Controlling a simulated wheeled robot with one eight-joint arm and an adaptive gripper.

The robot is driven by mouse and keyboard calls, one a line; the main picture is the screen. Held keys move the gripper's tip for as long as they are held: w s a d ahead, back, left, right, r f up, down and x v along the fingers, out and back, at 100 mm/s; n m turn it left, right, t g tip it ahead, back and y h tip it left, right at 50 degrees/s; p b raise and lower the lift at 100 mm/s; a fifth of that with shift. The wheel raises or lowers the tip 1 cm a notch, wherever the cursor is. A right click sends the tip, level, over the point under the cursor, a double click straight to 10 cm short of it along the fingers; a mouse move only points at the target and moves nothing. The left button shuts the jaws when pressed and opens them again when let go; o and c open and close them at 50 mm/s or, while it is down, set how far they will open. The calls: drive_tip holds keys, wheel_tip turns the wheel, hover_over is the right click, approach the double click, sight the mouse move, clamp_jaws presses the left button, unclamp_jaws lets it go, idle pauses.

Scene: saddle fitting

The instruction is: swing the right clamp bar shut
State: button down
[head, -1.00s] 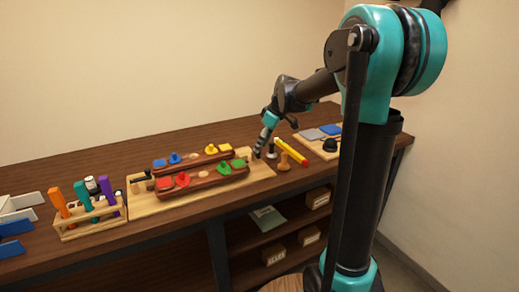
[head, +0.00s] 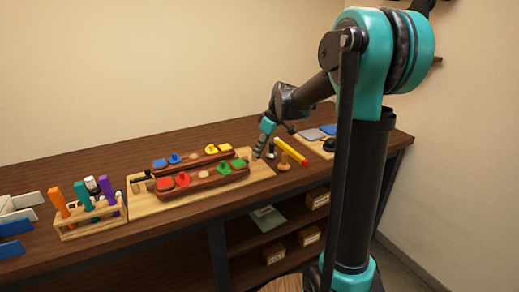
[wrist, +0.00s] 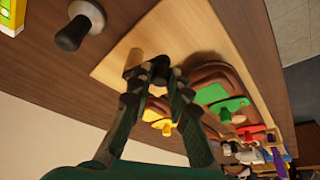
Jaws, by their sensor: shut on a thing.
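My gripper (head: 257,154) is at the right end of the wooden board (head: 147,207) in the head view. In the wrist view my gripper (wrist: 155,75) is shut on a small dark knob (wrist: 160,67), which I take to be the right clamp bar's handle. The bar itself is mostly hidden by the fingers. Two long brown blocks (wrist: 205,78) with coloured pieces lie on the board beside the fingers. The left clamp (head: 143,184) with a dark handle is at the board's left end in the head view.
A dark-handled stamp (wrist: 78,28) stands near the board's edge. A tool rack (head: 92,229) stands at left. The back of the table is clear.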

sight(243, 153)
drive_tip(key=shift+a, duration=0.1)
drive_tip(key=a+m, duration=0.1)
drive_tip(key=m, duration=0.1)
drive_tip(key=a+m+t+h, duration=0.1)
drive_tip(key=m, duration=0.1)
drive_tip(key=shift+s+a+m, duration=0.2)
drive_tip(key=shift+m, duration=0.1)
drive_tip(key=a+m+h, duration=0.1)
drive_tip(key=m, duration=0.1)
drive_tip(key=a+m+t+h, duration=0.1)
drive_tip(key=m, duration=0.1)
drive_tip(key=shift+w+a, duration=0.1)
drive_tip(key=shift+w, duration=0.3)
drive_tip(key=m, duration=0.1)
drive_tip(key=w+a+m+h, duration=0.1)
drive_tip(key=m, duration=0.2)
drive_tip(key=shift+w+a+m+h, duration=0.2)
drive_tip(key=shift+a+m+h, duration=0.1)
drive_tip(key=shift+a, duration=0.05)
drive_tip(key=shift+w+a+m+h, duration=0.15)
drive_tip(key=shift+w+m+h, duration=0.15)
drive_tip(key=shift+m, duration=0.4)
drive_tip(key=shift+w+a+m+h, duration=0.15)
drive_tip(key=shift+w+m+h, duration=0.1)
drive_tip(key=shift+m, duration=0.45)
drive_tip(key=c, duration=1.5)
unclamp_jaws()
drive_tip(key=shift+o, duration=0.3)
